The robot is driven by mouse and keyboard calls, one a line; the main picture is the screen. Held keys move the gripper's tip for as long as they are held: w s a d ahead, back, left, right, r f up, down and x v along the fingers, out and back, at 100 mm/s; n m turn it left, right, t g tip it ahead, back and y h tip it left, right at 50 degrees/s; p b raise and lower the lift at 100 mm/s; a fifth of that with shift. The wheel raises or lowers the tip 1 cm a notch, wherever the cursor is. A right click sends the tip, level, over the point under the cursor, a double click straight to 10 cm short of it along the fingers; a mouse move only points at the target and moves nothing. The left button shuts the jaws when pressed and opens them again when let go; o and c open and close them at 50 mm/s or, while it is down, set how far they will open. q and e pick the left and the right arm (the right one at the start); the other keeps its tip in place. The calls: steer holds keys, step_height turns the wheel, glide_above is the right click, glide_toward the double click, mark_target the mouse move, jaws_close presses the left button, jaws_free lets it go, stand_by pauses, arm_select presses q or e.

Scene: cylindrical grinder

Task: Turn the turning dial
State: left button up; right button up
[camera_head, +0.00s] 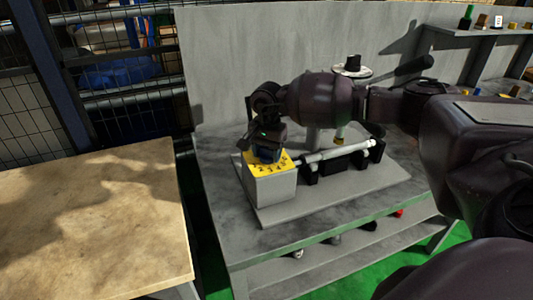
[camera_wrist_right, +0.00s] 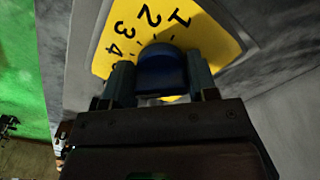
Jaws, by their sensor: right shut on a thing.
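The turning dial is a dark blue knob (camera_wrist_right: 162,72) on a yellow number plate (camera_wrist_right: 180,22), which shows the figures 1 to 4 in the right wrist view. In the head view the yellow plate (camera_head: 272,168) lies on top of a grey box at the left end of the grinder (camera_head: 330,160). My right gripper (camera_wrist_right: 162,80) is shut on the knob, one finger on each side. In the head view my right gripper (camera_head: 268,150) reaches down over the plate and hides most of the knob. The knob's pointer mark is hidden. My left gripper is not in view.
The grinder stands on a grey workbench (camera_head: 230,205) with a tall back panel (camera_head: 240,60). A wooden-topped table (camera_head: 90,215) stands at the left. A shelf (camera_head: 470,32) with small items is at the upper right. Several small objects lie on the bench's lower shelf.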

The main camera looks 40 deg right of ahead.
mark_target(267, 149)
stand_by(0.3)
steer(key=o, duration=0.9)
steer(key=shift+r, duration=0.1)
step_height(267, 149, up, 11)
steer(key=shift+f, duration=0.15)
